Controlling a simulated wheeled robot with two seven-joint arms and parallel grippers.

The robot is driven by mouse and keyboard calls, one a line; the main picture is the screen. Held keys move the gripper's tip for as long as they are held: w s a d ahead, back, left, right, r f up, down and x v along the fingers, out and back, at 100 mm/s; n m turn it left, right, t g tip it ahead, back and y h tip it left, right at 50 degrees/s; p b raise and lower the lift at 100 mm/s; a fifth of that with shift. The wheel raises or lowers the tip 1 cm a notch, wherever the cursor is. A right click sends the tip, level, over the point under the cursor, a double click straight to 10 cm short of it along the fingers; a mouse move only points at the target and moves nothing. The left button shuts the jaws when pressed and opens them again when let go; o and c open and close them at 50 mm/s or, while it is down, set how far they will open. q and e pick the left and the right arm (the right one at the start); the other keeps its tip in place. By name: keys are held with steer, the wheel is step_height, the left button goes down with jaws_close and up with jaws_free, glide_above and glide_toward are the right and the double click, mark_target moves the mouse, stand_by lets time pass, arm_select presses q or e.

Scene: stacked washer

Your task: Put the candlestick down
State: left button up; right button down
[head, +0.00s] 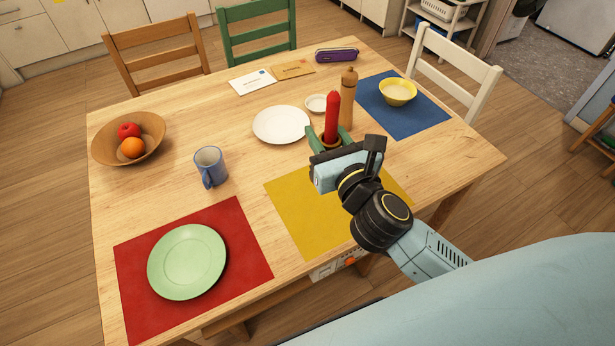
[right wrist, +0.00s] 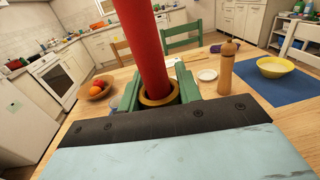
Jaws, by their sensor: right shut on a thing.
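The candlestick is a red candle (head: 332,116) in a brass-coloured holder, and it stands upright. My right gripper (head: 330,137) is shut on it, with green fingers on either side of the holder. In the right wrist view the red candle (right wrist: 148,45) rises from the ring of the holder (right wrist: 159,95) between the fingers. The gripper is over the table, near the far edge of the yellow placemat (head: 308,215). The holder's base is hidden, so I cannot tell whether it touches the table. My left gripper is not in view.
A wooden pepper mill (head: 348,100) stands close behind the candle. A white plate (head: 282,125) and a small white dish (head: 317,103) are nearby. A blue mug (head: 210,167) stands left, and a yellow bowl (head: 398,92) sits on the blue placemat (head: 408,122). Bare table lies between mug and yellow mat.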

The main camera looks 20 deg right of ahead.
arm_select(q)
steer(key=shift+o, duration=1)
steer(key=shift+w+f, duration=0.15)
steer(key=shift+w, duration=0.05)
arm_select(e)
steer(key=w+d+f+m+h+b, duration=0.1)
steer(key=w+d+f+m+h, duration=0.3)
steer(key=w+d+f, duration=0.5)
steer(key=shift+n+g+h, duration=0.3)
steer(key=shift+g+h, duration=0.1)
steer(key=shift+h, duration=0.2)
steer(key=f+b, duration=0.2)
steer(key=f, duration=0.1)
steer(key=f+b, duration=0.2)
steer(key=f, duration=0.2)
steer(key=a+f+b, duration=0.1)
steer(key=f+b, duration=0.2)
steer(key=f, duration=0.1)
steer(key=shift+w+f, duration=0.1)
steer(key=shift+w, duration=0.3)
steer(key=shift+f, duration=0.1)
steer(key=c, duration=1)
jaws_free()
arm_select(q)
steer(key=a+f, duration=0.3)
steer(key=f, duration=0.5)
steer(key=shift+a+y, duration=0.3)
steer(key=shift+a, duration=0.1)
arm_select(e)
steer(key=shift+o, duration=0.2)
